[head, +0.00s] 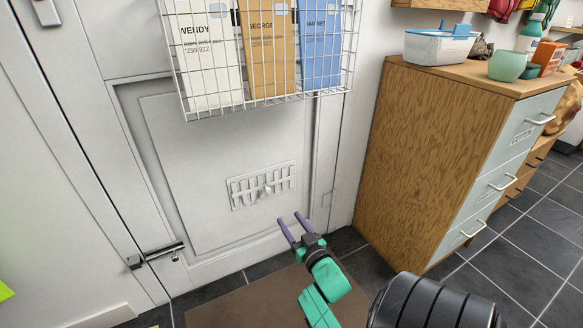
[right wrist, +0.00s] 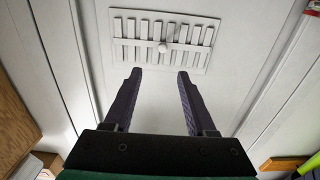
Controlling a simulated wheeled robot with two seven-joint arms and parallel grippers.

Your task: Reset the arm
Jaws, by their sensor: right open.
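My right gripper (head: 290,230) is open and empty, with its two dark purple fingers apart. In the head view it is in front of the lower part of a white panelled door (head: 210,160), below and right of a slotted vent (head: 263,186). In the right wrist view the fingers of the gripper (right wrist: 157,76) point toward the same vent (right wrist: 160,40), with nothing between them. The green and black right arm reaches up from the bottom of the head view. My left gripper is not in view.
A wire basket (head: 265,98) with named folders hangs on the door. A wooden cabinet (head: 430,150) with grey drawers stands at the right, with a white tub (head: 438,47) and green cup (head: 507,65) on top. A brown mat (head: 235,305) lies on dark tiles. A bolt (head: 160,254) is at lower left.

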